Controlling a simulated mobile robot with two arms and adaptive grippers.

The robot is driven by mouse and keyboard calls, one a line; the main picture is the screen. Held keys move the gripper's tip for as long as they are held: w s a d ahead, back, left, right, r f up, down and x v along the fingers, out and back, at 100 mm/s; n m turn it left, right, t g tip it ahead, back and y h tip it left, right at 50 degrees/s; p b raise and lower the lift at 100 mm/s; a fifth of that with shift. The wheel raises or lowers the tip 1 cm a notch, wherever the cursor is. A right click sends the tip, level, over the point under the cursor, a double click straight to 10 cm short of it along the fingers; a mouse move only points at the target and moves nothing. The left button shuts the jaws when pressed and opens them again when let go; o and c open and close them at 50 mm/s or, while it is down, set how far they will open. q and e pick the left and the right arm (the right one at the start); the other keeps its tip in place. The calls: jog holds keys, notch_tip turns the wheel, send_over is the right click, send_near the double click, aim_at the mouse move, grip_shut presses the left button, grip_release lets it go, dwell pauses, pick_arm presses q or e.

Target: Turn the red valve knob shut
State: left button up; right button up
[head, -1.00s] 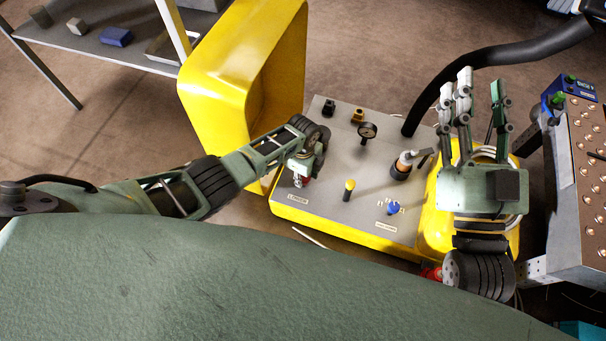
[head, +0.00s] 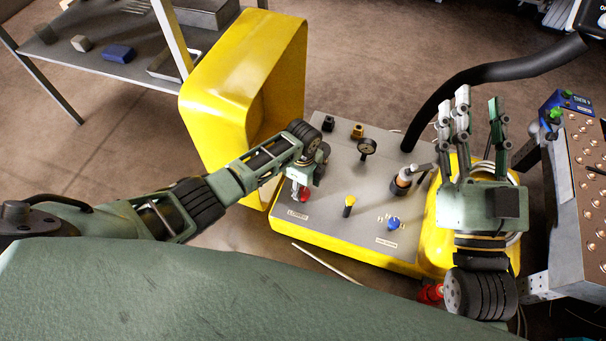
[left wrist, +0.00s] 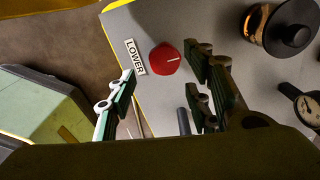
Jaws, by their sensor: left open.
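The red valve knob (head: 304,195) is round with a white line and sits near the left front corner of the grey panel (head: 330,185), behind a label reading "LOWER". In the left wrist view, the knob (left wrist: 165,60) shows whole between my open fingers, one at left and two at right. My left gripper (head: 300,184) is open at the knob in the head view, partly covering it. I see no finger clearly touching it. My right gripper (head: 474,112) is open and empty, fingers pointing away, above the yellow housing at the panel's right.
A yellow-topped knob (head: 348,202), a blue knob (head: 393,223), a gauge (head: 367,147) and an orange-lit fitting (head: 402,182) stand on the panel. A yellow frame (head: 235,85) rises at left. A black hose (head: 480,75) curves behind; a perforated metal table (head: 582,190) stands at right.

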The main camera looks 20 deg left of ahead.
aim_at(303, 195)
pick_arm(q)
notch_tip(303, 195, up, 7)
jog(key=shift+r, duration=0.15)
jog(key=shift+d, duration=0.1)
dwell(0.5)
